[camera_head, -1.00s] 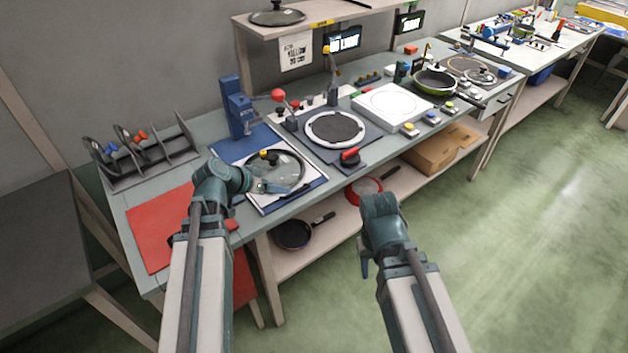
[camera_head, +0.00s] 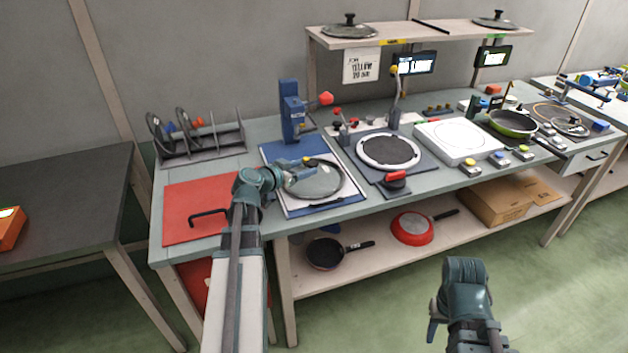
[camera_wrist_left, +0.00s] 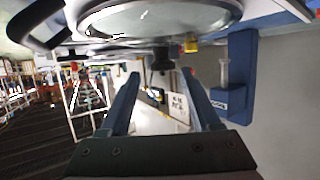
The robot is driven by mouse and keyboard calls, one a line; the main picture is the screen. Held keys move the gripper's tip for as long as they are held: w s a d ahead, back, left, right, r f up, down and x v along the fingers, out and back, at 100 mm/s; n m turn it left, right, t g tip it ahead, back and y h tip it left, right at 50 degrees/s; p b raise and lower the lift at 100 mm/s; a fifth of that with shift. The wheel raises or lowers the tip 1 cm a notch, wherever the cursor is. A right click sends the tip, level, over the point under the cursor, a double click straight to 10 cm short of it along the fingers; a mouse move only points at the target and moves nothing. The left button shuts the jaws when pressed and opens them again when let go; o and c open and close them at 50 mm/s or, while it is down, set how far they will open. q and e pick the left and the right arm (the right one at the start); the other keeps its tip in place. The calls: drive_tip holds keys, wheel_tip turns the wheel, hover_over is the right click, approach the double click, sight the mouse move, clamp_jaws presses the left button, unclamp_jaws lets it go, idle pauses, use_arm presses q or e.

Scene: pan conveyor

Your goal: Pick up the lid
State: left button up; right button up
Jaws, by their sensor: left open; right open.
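A round glass lid (camera_head: 322,184) with a pale rim lies on a blue-and-white board (camera_head: 293,207) on the bench. My left gripper (camera_head: 298,176) reaches over its left side, open, with its fingers partly overlapping the lid. In the left wrist view the lid (camera_wrist_left: 150,18) fills the top, upside down. A dark knob (camera_wrist_left: 160,58) shows beyond and between the open fingertips (camera_wrist_left: 160,77), and no contact is visible. My right gripper (camera_head: 434,322) is open and empty in front of the bench, low over the floor.
A blue press (camera_head: 293,112) stands behind the board. A rack (camera_head: 205,145) with upright lids is back left. A red mat (camera_head: 192,200) lies left of the board. A round burner (camera_head: 388,151) is to its right. More lids rest on the upper shelf (camera_head: 420,40).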

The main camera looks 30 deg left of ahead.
sight(309, 166)
use_arm(q)
drive_tip(key=shift+b+x, duration=0.4)
drive_tip(key=shift+x, duration=1.45)
drive_tip(key=shift+w, duration=0.1)
drive_tip(key=x, duration=0.2)
drive_tip(key=b+x, duration=0.1)
drive_tip(key=x, duration=0.2)
drive_tip(key=shift+w+a+r, duration=0.15)
drive_tip(key=shift+a, duration=0.1)
drive_tip(key=shift+r, duration=0.1)
clamp_jaws()
